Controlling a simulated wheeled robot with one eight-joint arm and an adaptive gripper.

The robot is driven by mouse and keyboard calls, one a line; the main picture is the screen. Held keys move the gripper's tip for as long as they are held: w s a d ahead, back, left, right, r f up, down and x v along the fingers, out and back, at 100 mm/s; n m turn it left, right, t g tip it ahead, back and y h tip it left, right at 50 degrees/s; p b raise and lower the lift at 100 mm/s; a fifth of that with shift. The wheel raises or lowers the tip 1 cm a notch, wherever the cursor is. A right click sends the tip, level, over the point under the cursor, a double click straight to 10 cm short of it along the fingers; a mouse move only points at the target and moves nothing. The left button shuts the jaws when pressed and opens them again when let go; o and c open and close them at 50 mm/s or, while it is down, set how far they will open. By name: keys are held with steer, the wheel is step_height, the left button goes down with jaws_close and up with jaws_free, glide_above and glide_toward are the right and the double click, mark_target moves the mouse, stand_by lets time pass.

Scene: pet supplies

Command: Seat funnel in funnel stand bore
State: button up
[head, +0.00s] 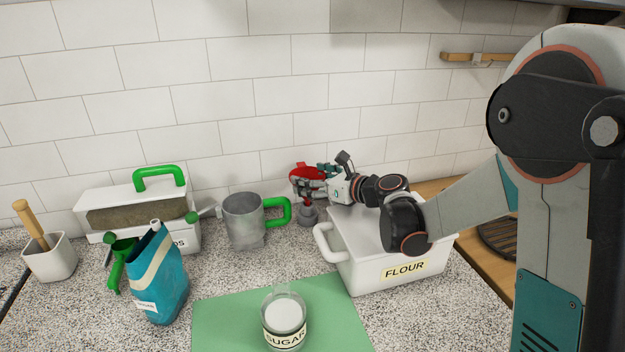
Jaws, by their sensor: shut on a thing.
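My gripper (318,184) is at the back of the counter, just left of the flour bin and near the tiled wall. It is shut on a red thing, which looks like the funnel (303,174). The fingers hide part of the funnel. A small grey piece, which looks like the funnel stand (307,215), stands right below the gripper, between the metal jug and the flour bin. Its bore is hidden, and I cannot tell whether the funnel touches it.
The white flour bin (375,275) stands under my arm. A grey metal jug (243,222) with a green handle is left of the gripper. A sugar jar (285,318) is on a green mat (225,320). A teal bag (158,285) and green scoop (117,262) are at left.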

steer(key=shift+r+p, duration=0.5)
steer(key=shift+r, duration=0.3)
steer(key=shift+f+b, duration=1)
steer(key=shift+f, duration=0.05)
stand_by(1.4)
steer(key=o, duration=1.1)
steer(key=v, duration=1.2)
steer(key=shift+s, duration=0.1)
steer(key=shift+f, duration=0.1)
